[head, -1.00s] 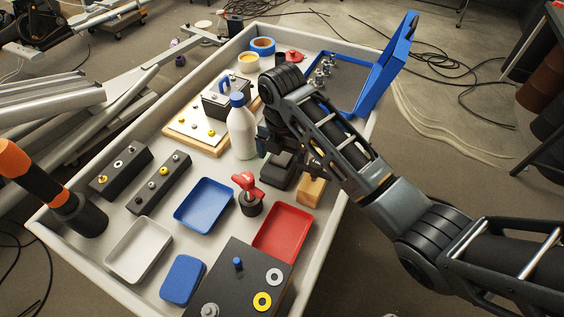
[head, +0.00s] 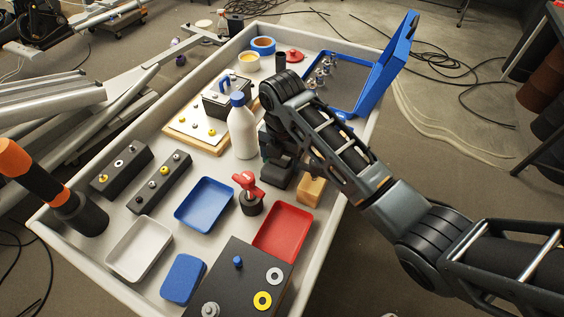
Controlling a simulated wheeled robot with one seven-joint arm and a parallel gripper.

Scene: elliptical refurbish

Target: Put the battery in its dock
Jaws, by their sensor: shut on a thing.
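My gripper (head: 278,148) is at the middle right of the tray, just right of the white bottle, pointing down. It is shut on the battery, a dark block that is mostly hidden by the gripper and arm. The dock (head: 276,178) is a dark, low block on the tray directly below the gripper. Dark parts overlap there, so I cannot tell whether the battery is inside the dock or just above it.
The white bottle (head: 242,130) with a blue cap stands close left of the gripper. A wooden block (head: 311,191) is close right of the dock. A red-handled part (head: 249,190), a blue dish (head: 204,205) and a red dish (head: 283,232) lie nearer. The open blue case (head: 350,108) is behind.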

